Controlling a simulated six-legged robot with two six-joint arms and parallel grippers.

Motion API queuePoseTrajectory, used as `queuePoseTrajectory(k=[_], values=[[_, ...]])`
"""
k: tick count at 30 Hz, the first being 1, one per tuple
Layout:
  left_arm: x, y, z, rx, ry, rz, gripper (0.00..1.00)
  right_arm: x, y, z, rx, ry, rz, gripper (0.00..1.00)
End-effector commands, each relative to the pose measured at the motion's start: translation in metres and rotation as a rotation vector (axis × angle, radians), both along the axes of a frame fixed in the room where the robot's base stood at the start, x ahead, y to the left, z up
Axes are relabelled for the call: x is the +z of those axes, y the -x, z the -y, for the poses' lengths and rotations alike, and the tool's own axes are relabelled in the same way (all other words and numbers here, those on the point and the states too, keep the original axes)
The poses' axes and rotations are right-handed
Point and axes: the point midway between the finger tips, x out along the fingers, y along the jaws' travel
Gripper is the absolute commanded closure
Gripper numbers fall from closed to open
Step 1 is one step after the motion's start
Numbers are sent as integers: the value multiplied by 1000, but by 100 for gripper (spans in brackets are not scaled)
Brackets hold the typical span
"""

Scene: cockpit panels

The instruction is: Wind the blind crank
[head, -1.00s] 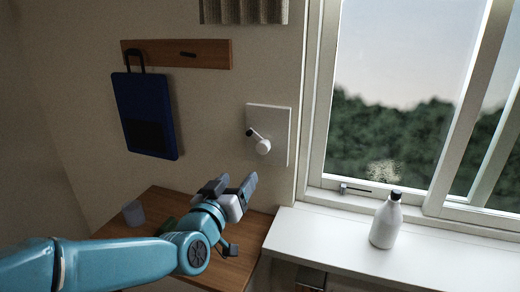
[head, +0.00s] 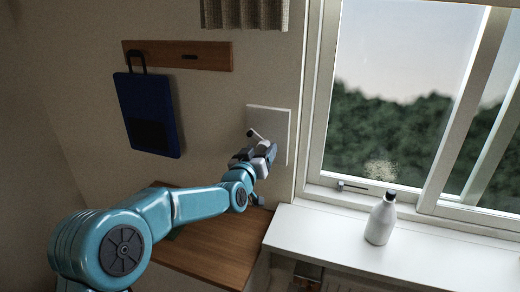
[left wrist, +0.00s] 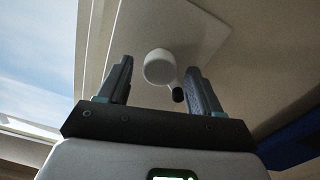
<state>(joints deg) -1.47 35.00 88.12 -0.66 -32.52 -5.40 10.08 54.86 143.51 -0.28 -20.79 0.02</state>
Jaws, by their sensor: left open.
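The blind crank (head: 258,136) is a small white arm on a white wall plate (head: 283,125) left of the window. In the head view my left gripper (head: 262,152) is in front of the crank and hides its hub. In the left wrist view the round white hub (left wrist: 158,66) and the dark handle knob (left wrist: 178,95) show between the two open fingers of my left gripper (left wrist: 160,72). The fingers stand apart on either side, and I see no grip on the crank. My right gripper is in neither view.
A white bottle (head: 381,218) stands on the white windowsill (head: 320,238). A wooden table (head: 215,255) is below my left arm. A blue bag (head: 150,115) hangs from a wooden wall rail (head: 215,57). A pleated blind (head: 245,12) is at the top.

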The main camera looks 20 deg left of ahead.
Motion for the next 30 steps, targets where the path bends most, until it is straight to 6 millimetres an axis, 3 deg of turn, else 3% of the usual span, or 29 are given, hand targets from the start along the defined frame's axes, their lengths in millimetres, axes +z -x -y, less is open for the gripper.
queuePoseTrajectory(k=[6, 12, 23, 30], values=[[-1, 0, 0, 0, 0, -1, 35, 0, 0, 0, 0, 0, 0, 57], [0, 0, 0, -1, 0, -1, 90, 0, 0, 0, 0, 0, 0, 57], [-1, 0, 0, -1, -31, 2, 90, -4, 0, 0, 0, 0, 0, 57], [-1, 0, 1, 0, -164, 9, 90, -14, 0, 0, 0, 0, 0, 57]])
